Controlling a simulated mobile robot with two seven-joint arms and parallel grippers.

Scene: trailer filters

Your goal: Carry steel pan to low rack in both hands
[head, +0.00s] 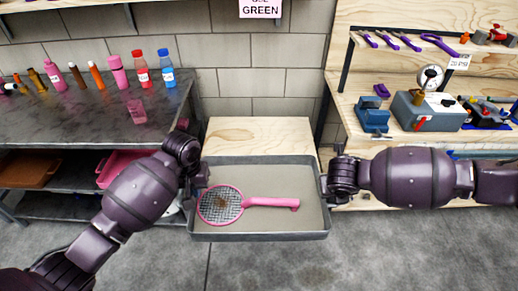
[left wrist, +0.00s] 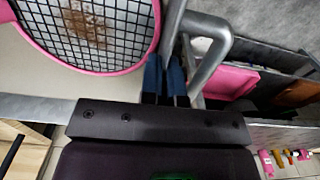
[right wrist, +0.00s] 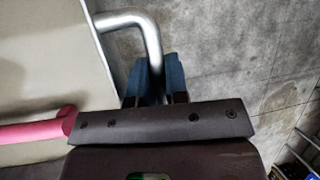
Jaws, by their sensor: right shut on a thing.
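The grey steel pan (head: 318,222) is in front of me, between my two hands, and looks about level. A pink racket-shaped strainer (head: 222,205) with a brown stain on its mesh lies in it. My right gripper (head: 327,187) is at the pan's right end, its blue fingers shut on the bent metal handle (right wrist: 150,35). My left gripper (head: 196,188) is at the left end. In the left wrist view its fingers are close together beside the left handle (left wrist: 217,45); their hold is unclear. A low rack (head: 70,205) with dark shelves stands under the left bench.
A brown tray (head: 28,170) and a pink tray (head: 112,170) sit on the low shelf. Several bottles stand on the bench top (head: 60,120). A low wooden surface (head: 258,130) is behind the pan. Tools crowd the right bench. The concrete floor in front is clear.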

